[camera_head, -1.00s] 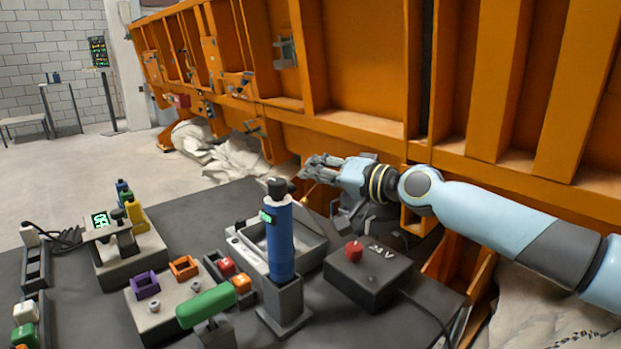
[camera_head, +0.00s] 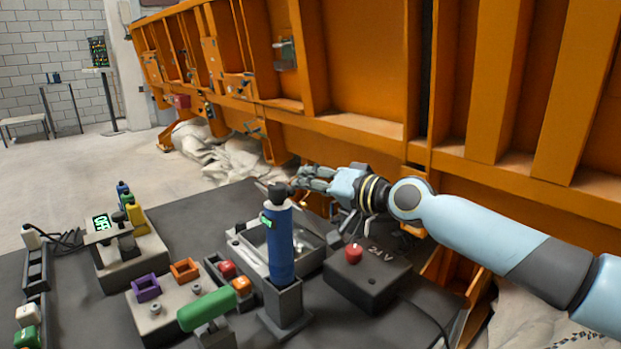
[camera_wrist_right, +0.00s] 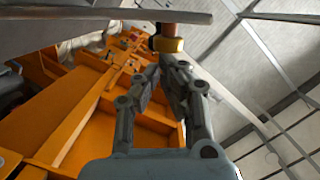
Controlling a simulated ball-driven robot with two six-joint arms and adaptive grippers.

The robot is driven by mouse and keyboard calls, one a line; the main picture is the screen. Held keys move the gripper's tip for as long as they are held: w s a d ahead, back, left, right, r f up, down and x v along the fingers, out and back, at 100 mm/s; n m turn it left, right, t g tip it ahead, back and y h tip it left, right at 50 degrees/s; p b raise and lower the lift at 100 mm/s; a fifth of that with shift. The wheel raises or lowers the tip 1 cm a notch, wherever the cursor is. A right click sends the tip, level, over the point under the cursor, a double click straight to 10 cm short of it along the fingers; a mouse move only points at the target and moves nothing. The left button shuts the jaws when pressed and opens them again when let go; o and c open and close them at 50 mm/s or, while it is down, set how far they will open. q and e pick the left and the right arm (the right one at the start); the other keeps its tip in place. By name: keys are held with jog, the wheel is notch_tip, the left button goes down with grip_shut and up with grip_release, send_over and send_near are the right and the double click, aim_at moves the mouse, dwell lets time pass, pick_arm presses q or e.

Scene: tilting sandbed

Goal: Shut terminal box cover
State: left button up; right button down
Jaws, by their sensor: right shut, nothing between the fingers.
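I cannot make out for certain which thing is the terminal box or its cover. A grey open-topped box (camera_head: 312,245) with a bare metallic inside stands on the dark bench, partly hidden by an upright blue tool (camera_head: 281,245). My right gripper (camera_head: 290,183) is above the bench's far side, near the blue tool's black top; I cannot tell whether they touch. In the right wrist view the gripper (camera_wrist_right: 166,64) is shut and empty. A yellow and red piece (camera_wrist_right: 168,44) shows just beyond its fingertips, with a grey plate edge (camera_wrist_right: 100,17) above. My left gripper is out of view.
A dark 24 V box (camera_head: 368,278) with a red knob stands right of the blue tool. A green-handled tool (camera_head: 207,310), coloured blocks and a small display stand (camera_head: 125,250) crowd the bench's left. An orange ribbed wall (camera_head: 360,70) rises behind it.

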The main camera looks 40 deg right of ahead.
jog(key=shift+a, duration=0.1)
jog(key=shift+s+a+n+p, duration=0.1)
jog(key=shift+a+n+p, duration=0.6)
jog(key=shift+a, duration=0.15)
jog(key=a+n, duration=0.1)
jog(key=a+f+n+h, duration=0.1)
jog(key=a+n+p, duration=0.1)
jog(key=a, duration=0.1)
jog(key=shift+s+f+g+h, duration=0.15)
jog(key=shift+f+g+h, duration=0.15)
jog(key=shift+f, duration=0.1)
jog(key=shift+s+a+f+n+h, duration=0.1)
jog(key=shift+a+f+n+h, duration=0.3)
jog(key=shift+a+f+n, duration=1)
jog(key=shift+d+r, duration=0.2)
